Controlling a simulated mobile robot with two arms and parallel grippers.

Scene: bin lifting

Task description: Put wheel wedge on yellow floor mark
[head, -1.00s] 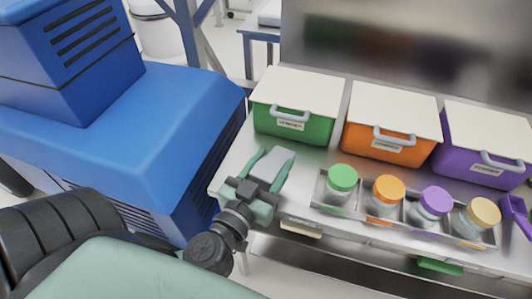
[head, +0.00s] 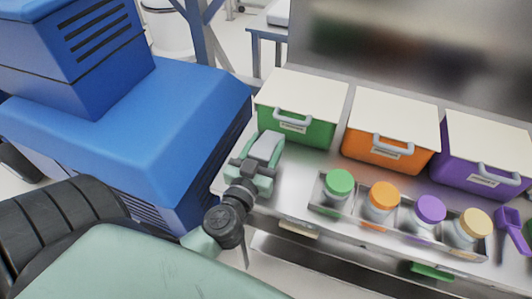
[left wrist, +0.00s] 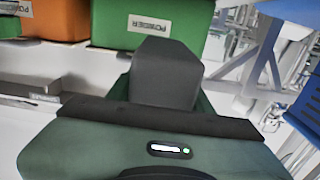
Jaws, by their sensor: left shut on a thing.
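My left gripper (head: 266,145) is over the steel table in front of the green bin. It is shut on a grey wheel wedge (head: 264,148), whose pale top shows between the fingers. In the left wrist view the wedge (left wrist: 166,72) is a dark grey block with a sloped top, standing out beyond the gripper body. I cannot tell whether the wedge still touches the table. No yellow floor mark shows in either view. My right gripper is not in view.
On the steel table (head: 291,191) stand a green bin (head: 314,134), an orange bin (head: 385,155) and a purple bin (head: 478,181). A tray (head: 331,210) holds several jars with coloured lids. A purple scoop (head: 513,233) lies at right. A large blue machine (head: 165,115) stands close at left.

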